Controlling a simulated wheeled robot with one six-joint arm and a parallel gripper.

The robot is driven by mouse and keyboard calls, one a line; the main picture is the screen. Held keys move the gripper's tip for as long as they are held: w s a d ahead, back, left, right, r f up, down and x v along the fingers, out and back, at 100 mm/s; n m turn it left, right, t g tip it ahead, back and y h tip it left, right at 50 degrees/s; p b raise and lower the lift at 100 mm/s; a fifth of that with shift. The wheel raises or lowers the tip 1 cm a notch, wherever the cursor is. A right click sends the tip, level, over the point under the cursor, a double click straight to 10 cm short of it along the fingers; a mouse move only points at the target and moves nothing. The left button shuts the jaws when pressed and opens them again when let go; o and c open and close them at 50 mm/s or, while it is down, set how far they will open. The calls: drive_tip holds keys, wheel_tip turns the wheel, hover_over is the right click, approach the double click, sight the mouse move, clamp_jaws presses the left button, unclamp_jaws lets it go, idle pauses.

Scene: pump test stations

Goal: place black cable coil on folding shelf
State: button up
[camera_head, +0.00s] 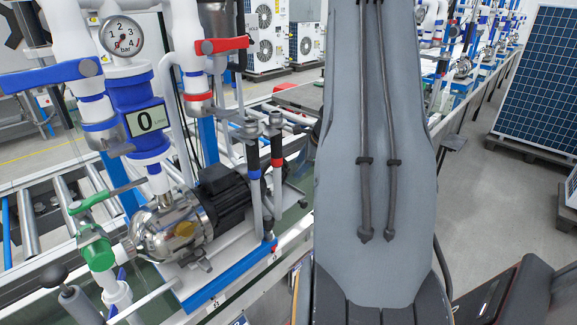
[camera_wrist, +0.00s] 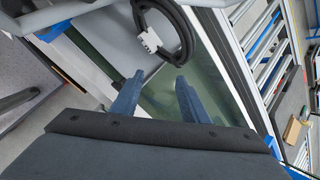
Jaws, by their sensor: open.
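The black cable coil (camera_wrist: 186,32) is at the top of the wrist view, a dark loop with a white connector (camera_wrist: 150,40) on its left side. Its upper part is cut off by the frame edge. My gripper (camera_wrist: 158,92) is open, with two blue-grey fingers apart and nothing between them. The coil lies beyond the fingertips and apart from them. In the head view my arm covers the middle, and neither the gripper nor the coil shows. I cannot make out the folding shelf for certain in either view.
The pump (camera_head: 160,228) with its pipes, a pressure gauge (camera_head: 121,36) and blue and red valve handles stands left of my arm. A roller conveyor (camera_head: 30,222) runs behind it. A solar panel (camera_head: 540,75) stands at the right. Grey floor (camera_head: 480,200) lies open there.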

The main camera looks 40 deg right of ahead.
drive_tip(key=s+b, duration=0.1)
drive_tip(key=s, duration=0.4)
drive_tip(key=shift+s+b, duration=0.1)
drive_tip(key=shift+b, duration=0.2)
